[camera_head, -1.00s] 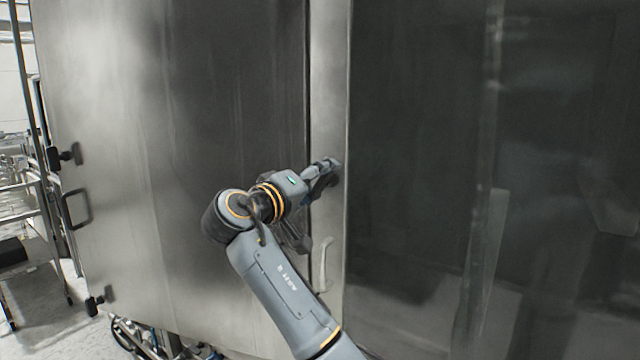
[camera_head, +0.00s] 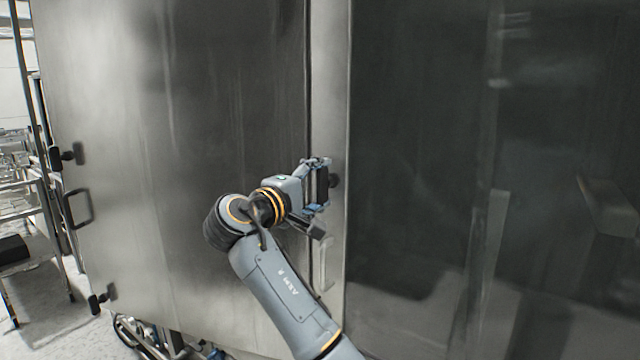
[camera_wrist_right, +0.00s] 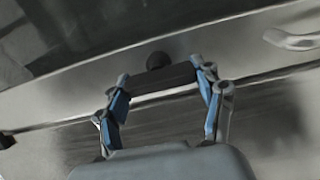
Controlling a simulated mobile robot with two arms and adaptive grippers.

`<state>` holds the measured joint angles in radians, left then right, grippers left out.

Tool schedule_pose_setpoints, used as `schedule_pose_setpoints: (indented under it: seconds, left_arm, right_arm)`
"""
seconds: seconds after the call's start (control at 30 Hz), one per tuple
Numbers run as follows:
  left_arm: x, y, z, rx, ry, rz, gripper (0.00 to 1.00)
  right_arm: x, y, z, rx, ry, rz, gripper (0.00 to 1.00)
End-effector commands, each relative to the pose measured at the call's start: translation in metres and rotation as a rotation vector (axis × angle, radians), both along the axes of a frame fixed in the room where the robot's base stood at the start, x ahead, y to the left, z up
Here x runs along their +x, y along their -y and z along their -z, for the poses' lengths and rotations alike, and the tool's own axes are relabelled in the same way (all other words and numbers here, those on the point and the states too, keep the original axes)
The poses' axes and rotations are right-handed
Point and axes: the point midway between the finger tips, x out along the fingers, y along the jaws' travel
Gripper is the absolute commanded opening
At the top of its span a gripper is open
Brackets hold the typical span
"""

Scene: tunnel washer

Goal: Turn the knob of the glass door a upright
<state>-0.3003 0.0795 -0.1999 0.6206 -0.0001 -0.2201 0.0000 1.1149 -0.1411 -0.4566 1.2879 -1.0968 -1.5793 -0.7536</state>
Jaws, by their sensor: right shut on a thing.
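The glass door (camera_head: 420,130) is a dark pane with a steel frame strip along its left edge. Its black knob (camera_head: 322,186) sits on that strip and stands about upright in the head view. My right gripper (camera_head: 317,185) is shut on the knob, with one finger at the upper end and one at the lower end. In the right wrist view, the knob's dark bar (camera_wrist_right: 165,78) spans between the blue-padded fingertips of the gripper (camera_wrist_right: 160,75), with a round black hub behind it. My left gripper is not in view.
A pale door handle (camera_head: 323,262) is below the knob, close to my right wrist; a handle also shows in the wrist view (camera_wrist_right: 292,40). A broad steel panel (camera_head: 170,150) with a dark handle (camera_head: 77,208) and black latches fills the left. Metal racks stand at far left.

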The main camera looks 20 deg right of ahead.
Motion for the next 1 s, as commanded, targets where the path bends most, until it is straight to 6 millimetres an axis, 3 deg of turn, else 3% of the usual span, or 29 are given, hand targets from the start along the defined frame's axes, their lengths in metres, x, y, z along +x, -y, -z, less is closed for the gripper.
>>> schedule_pose_setpoints:
  seconds: [0.4, 0.43, 0.53, 1.0]
  left_arm:
    - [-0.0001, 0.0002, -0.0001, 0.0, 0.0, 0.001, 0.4]
    - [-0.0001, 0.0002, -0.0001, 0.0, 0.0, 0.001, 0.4]
    - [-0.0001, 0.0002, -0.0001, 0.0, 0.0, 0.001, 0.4]
    - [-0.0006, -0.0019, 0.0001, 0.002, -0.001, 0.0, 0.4]
  right_arm:
    - [0.0003, -0.0003, 0.0001, -0.008, -0.008, -0.001, 0.36]
    - [0.0003, -0.0003, 0.0002, -0.008, -0.008, -0.001, 0.71]
    - [0.0002, -0.0002, 0.0002, -0.007, -0.007, -0.001, 0.91]
    - [-0.0051, -0.008, 0.0001, -0.005, -0.005, -0.003, 0.91]
